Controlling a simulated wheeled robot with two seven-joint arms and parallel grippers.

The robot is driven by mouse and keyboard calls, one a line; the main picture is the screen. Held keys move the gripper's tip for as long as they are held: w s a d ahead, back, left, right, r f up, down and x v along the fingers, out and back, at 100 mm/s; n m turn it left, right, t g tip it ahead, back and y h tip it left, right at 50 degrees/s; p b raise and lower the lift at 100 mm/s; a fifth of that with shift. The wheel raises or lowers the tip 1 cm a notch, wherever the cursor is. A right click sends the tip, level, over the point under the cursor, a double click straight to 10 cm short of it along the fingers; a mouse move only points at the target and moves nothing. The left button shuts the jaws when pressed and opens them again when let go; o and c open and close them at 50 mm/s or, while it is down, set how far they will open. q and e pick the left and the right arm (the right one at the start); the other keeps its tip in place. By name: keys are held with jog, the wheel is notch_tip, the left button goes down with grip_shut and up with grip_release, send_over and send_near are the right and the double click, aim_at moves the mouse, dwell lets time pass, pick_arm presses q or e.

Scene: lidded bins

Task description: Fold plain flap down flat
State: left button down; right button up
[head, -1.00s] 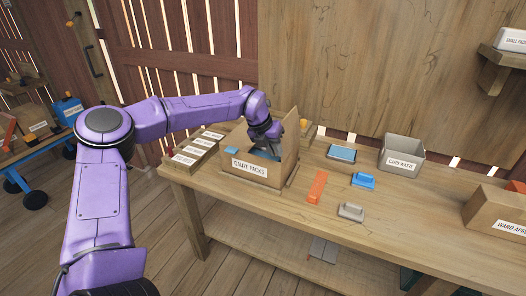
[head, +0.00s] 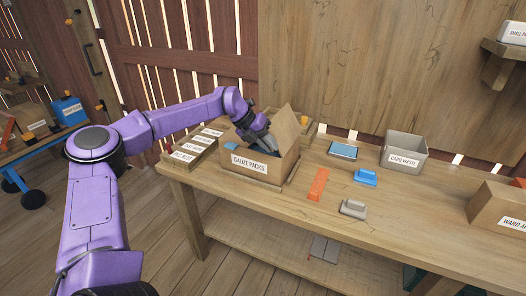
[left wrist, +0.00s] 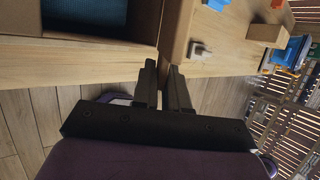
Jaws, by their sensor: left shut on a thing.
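The cardboard box labelled "GAUZE PACKS" (head: 231,161) stands on the bench. A blue pack (head: 231,146) shows inside it. My right gripper is not in view.
Left of the box is a labelled rack (head: 195,146). A grey bin (head: 404,155) stands behind. Another cardboard box (head: 494,205) is at far right.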

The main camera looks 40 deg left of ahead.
pick_arm(q)
jog(key=shift+a, duration=0.15)
jog(key=shift+f+h+b, duration=0.25)
jog(key=shift+h+b, duration=0.05)
jog(key=shift+b, duration=0.3)
jog(key=shift+a, duration=0.1)
jog(key=shift+r, duration=0.2)
jog(key=c, duration=1.2)
grip_release()
jog(key=shift+o, duration=0.2)
jog(key=shift+s, duration=0.1)
